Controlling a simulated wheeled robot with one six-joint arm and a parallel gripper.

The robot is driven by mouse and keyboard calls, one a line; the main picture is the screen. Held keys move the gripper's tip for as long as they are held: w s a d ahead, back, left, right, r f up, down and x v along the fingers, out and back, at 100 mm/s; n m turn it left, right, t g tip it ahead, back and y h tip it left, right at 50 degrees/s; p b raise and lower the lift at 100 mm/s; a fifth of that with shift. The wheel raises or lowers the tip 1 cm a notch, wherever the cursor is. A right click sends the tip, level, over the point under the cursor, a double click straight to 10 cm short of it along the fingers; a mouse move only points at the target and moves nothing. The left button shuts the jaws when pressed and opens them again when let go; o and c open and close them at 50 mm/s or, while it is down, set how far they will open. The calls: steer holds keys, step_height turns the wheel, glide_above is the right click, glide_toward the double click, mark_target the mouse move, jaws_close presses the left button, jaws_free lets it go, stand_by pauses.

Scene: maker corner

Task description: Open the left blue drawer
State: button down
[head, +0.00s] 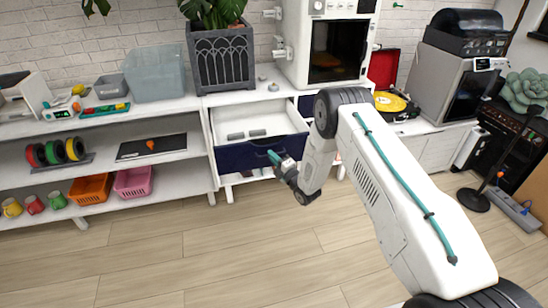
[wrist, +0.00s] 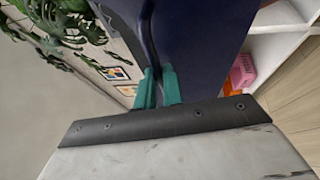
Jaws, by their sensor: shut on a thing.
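The left blue drawer (head: 240,154) is pulled out of the white cabinet in the head view, with its white inside showing from above. Its dark blue front also fills the upper middle of the wrist view (wrist: 205,45). My gripper (head: 275,158) is at the right part of this front. In the wrist view its teal fingers (wrist: 158,86) are shut on the dark curved handle (wrist: 149,35) of the drawer. Part of the handle is hidden between the fingers.
Another blue drawer front (head: 305,106) shows partly behind my arm. A planter (head: 222,58) and an oven-like machine (head: 335,48) stand above. Shelves at the left hold an orange basket (head: 90,188) and a pink basket (head: 133,181). The wooden floor in front is clear.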

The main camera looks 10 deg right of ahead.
steer(key=c, duration=1.5)
jaws_free()
steer(key=v, duration=0.7)
steer(key=shift+s+d+f, duration=0.1)
steer(key=shift+s, duration=0.25)
